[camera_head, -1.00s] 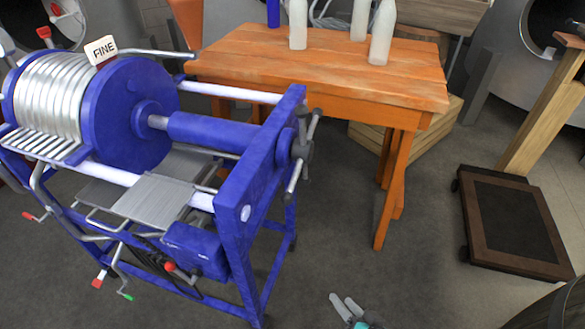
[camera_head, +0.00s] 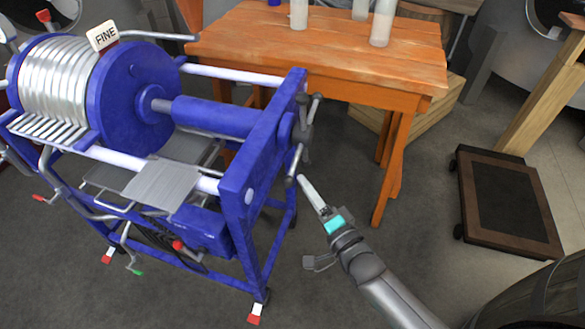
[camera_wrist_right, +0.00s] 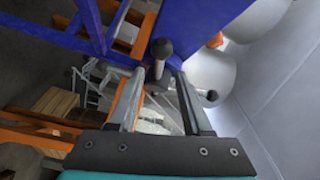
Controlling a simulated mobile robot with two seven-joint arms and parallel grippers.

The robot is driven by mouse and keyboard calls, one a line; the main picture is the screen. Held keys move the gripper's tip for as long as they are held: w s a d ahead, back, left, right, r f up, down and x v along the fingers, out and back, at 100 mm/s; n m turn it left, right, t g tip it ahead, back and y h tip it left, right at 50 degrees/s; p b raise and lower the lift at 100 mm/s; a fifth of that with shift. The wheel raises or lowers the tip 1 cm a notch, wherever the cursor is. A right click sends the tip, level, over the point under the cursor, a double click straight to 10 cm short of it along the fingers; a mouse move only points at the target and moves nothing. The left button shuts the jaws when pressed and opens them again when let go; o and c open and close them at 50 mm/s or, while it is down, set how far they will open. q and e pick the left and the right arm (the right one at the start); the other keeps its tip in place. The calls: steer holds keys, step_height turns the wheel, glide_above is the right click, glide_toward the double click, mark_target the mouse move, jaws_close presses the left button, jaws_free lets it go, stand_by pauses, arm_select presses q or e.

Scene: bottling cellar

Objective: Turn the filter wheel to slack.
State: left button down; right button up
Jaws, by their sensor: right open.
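The filter (camera_head: 150,110) is a blue frame with a stack of silver plates, seen at the left of the head view. Its wheel (camera_head: 304,135) is a grey hub with several spokes, on the outer side of the blue end plate. My right gripper (camera_head: 311,194) is open, just below and right of the wheel, its fingertips close to the lower spoke. In the right wrist view, a dark spoke knob (camera_wrist_right: 162,48) shows just beyond the open fingertips (camera_wrist_right: 160,74). Another knob (camera_wrist_right: 211,95) is right of the fingers. Whether anything touches cannot be told. My left gripper is not seen.
An orange wooden table (camera_head: 320,45) with pale bottles stands behind the wheel. A dark wheeled platform (camera_head: 508,203) is at the right.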

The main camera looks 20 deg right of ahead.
mark_target(293, 166)
steer(key=b+x, duration=0.1)
steer(key=x, duration=0.6)
steer(key=shift+w+a, duration=0.1)
steer(key=shift+w, duration=0.25)
jaws_close()
stand_by(1.1)
